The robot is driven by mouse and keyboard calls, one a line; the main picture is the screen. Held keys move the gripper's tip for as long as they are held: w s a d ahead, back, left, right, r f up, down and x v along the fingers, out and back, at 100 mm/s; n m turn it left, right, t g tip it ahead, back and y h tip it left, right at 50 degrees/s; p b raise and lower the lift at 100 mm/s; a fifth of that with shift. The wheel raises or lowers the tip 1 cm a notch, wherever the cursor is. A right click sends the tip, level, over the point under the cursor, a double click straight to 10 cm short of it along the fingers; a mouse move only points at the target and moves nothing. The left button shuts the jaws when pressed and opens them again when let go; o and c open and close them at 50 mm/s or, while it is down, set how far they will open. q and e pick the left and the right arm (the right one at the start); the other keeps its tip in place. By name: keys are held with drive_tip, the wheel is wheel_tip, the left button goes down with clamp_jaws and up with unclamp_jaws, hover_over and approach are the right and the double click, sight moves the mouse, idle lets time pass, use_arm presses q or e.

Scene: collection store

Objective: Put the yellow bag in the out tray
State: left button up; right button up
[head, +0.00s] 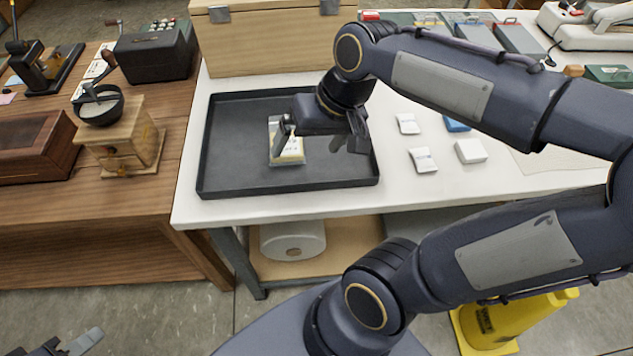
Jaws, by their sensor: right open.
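The tray sits on the white table top. My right gripper (318,143) is open over the tray. Its left finger overlaps the bag in the picture, and its right finger is over bare tray to the right. I cannot tell whether the left finger touches the bag. My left gripper (72,345) shows only in part at the bottom left corner, away from the table; its opening cannot be made out.
A wooden box (262,45) stands behind the tray. Small white packets (422,160) and a white box (470,151) lie to the right. A coffee grinder (118,135) and a brown box (35,147) stand on the wooden table at left.

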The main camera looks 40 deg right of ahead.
drive_tip(key=s+a+f+n+t, duration=0.1)
drive_tip(key=s+a+f+t, duration=0.1)
drive_tip(key=s, duration=0.5)
drive_tip(key=shift+s+a+f+n+y, duration=0.4)
drive_tip(key=shift+a+f, duration=0.3)
drive_tip(key=shift+a, duration=0.3)
